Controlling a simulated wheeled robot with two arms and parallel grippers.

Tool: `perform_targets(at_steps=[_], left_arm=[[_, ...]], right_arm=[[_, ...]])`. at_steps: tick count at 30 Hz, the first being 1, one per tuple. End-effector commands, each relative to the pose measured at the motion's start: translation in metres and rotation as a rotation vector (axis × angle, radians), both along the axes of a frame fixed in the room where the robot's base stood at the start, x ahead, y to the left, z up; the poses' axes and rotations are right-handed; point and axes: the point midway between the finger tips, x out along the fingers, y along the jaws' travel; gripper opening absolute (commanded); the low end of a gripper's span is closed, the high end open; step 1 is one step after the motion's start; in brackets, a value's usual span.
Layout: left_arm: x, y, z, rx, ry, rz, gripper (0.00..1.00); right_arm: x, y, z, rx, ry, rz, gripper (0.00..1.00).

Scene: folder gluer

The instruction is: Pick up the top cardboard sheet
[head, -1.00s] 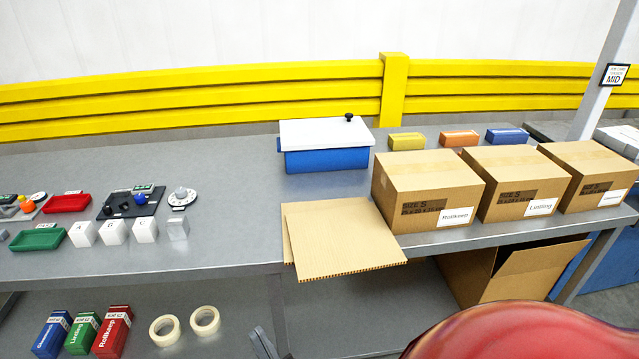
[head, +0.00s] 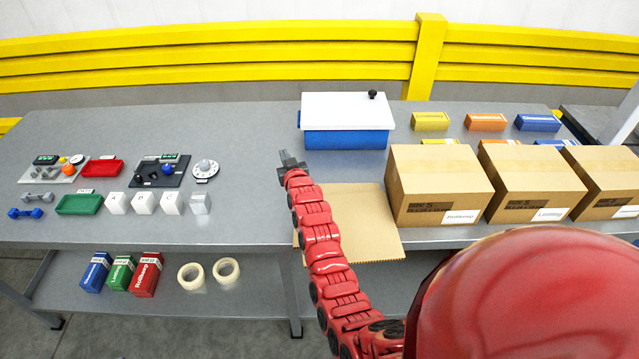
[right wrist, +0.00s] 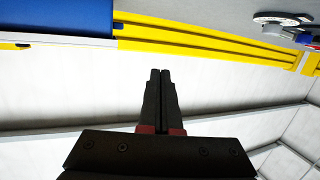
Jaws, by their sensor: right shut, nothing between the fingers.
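Cardboard sheets (head: 372,218) lie in a small stack on the grey table, left of the boxes, and their front edge overhangs the table's front edge. The top sheet is slightly turned on the one below. My right arm crosses over the left part of the stack and hides some of it. My right gripper (head: 288,158) is beyond the sheets, left of the blue bin, shut and empty. In the right wrist view its two black fingers (right wrist: 160,92) are together with nothing between them. My left gripper is not in view.
A blue bin with a white lid (head: 346,138) stands behind the sheets. Closed cardboard boxes (head: 430,190) stand to the right. White blocks (head: 144,203), trays and dial panels are on the left. The table between them and my right arm is clear.

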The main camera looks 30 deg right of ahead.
Motion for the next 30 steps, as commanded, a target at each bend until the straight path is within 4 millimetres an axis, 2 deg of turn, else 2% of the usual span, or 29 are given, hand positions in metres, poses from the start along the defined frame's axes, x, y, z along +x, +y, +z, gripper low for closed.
perform_targets(at_steps=[1,3,6,10,15,18,21,26,30], left_arm=[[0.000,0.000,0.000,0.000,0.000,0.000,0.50],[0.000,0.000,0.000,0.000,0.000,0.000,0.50],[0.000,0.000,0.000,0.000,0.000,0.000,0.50],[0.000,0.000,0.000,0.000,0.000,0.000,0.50],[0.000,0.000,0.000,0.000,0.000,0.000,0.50],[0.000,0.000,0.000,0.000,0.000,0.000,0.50],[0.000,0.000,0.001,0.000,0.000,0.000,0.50],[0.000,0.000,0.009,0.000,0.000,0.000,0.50],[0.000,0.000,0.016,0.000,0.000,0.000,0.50]], right_arm=[[0.009,-0.012,0.001,0.015,0.086,0.002,0.00],[0.012,-0.024,-0.008,0.044,0.236,0.018,0.00],[0.005,-0.038,-0.014,0.080,0.450,0.047,0.00],[-0.023,-0.050,-0.013,0.124,0.712,0.090,0.00],[-0.065,-0.058,0.000,0.165,0.951,0.133,0.00],[-0.080,-0.059,0.003,0.179,1.026,0.149,0.00],[-0.086,-0.060,0.004,0.185,1.053,0.154,0.00],[-0.083,-0.059,-0.008,0.188,1.061,0.155,0.00],[-0.076,-0.060,-0.025,0.186,1.058,0.154,0.00]])
